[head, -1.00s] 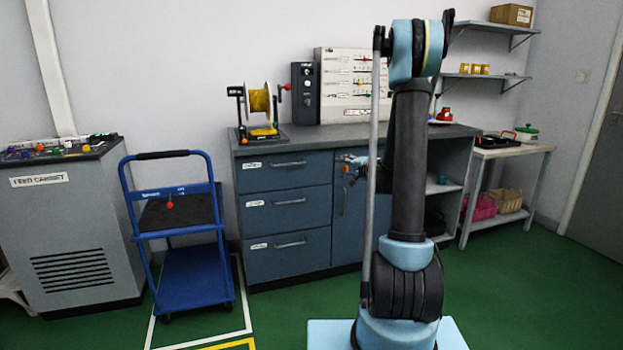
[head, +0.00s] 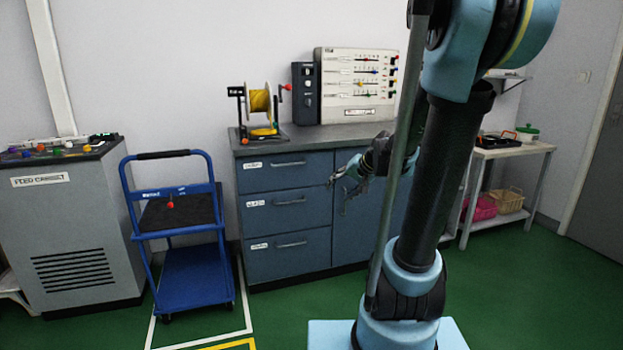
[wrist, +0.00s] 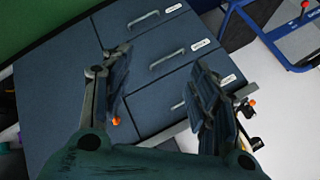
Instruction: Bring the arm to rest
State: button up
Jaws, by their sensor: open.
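My gripper (head: 343,178) is in front of the blue drawer cabinet (head: 287,212) in the head view, to the left of my upright arm. In the wrist view my gripper (wrist: 160,95) shows its two fingers spread apart with nothing between them. The cabinet's drawer fronts (wrist: 150,60) with handles and white labels show behind the fingers, turned in the picture. My arm's upper link leans toward the camera and hides part of the cabinet's right side and the wall shelves.
A blue trolley (head: 190,272) stands left of the cabinet, beside the feed cabinet (head: 72,240). A wire spool stand (head: 262,108) and a panel box (head: 355,82) are on the worktop. A side table (head: 510,151) stands at right. The green floor (head: 300,315) in front is clear.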

jog(key=s+d+f+n+g+h, duration=0.1)
jog(key=s+d+f+h, duration=0.1)
jog(key=s, duration=0.7)
jog(key=s+d+f+n+g+h, duration=0.1)
jog(key=s+d+f+g, duration=0.1)
jog(key=s, duration=0.7)
jog(key=s+d+f+g+h, duration=0.1)
jog(key=s+d+f, duration=0.3)
jog(key=s, duration=0.5)
jog(key=shift+d+f+n+g+h, duration=0.3)
jog(key=shift+n+h, duration=0.1)
jog(key=shift+h, duration=0.4)
jog(key=shift+w, duration=0.1)
jog(key=shift+w+f, duration=0.2)
jog(key=shift+w, duration=0.25)
